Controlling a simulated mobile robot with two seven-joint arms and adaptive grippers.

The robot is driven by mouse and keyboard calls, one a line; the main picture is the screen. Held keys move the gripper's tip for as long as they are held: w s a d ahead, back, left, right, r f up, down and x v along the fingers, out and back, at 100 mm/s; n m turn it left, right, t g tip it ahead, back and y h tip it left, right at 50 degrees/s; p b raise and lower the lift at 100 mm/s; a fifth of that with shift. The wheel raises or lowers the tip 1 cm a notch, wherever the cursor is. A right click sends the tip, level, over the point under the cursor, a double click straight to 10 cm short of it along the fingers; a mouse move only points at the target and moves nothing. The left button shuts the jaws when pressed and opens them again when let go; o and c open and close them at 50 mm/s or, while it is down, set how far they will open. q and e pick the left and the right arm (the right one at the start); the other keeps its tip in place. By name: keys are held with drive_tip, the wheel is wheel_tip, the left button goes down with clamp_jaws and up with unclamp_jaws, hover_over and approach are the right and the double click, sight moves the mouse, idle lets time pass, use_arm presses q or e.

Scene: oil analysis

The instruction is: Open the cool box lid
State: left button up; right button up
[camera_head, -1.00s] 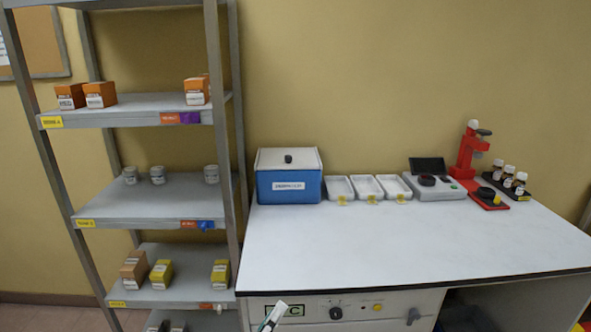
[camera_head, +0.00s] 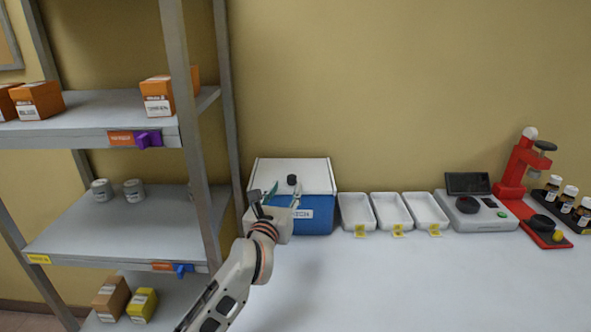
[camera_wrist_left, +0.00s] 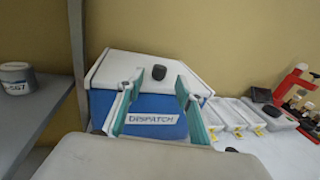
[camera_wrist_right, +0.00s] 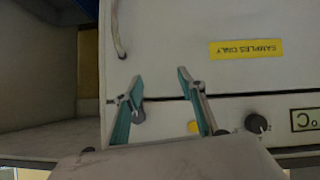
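The cool box (camera_head: 316,219) is blue with a white lid (camera_head: 262,173) and stands on the bench beside the shelf. The lid is shut and has a black knob (camera_head: 291,180). My left gripper (camera_head: 283,193) is open in front of the box and covers part of its front. In the left wrist view, the knob (camera_wrist_left: 159,72) appears between the open fingers, beyond their tips, apart from them. The box front (camera_wrist_left: 152,104) carries a label reading DISPATCH. My right gripper (camera_wrist_right: 160,75) is open and empty, facing a white cabinet front; it is outside the head view.
The metal shelf's upright (camera_head: 185,110) stands close left of my left arm. Several white trays (camera_head: 356,212), a grey instrument (camera_head: 474,215) and a red stand (camera_head: 520,172) line the back of the bench. The bench front (camera_head: 420,290) is clear.

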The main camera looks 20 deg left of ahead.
sight(291, 180)
use_arm(q)
drive_tip(key=shift+w+a, duration=0.2)
drive_tip(key=shift+w, duration=3.5)
clamp_jaws()
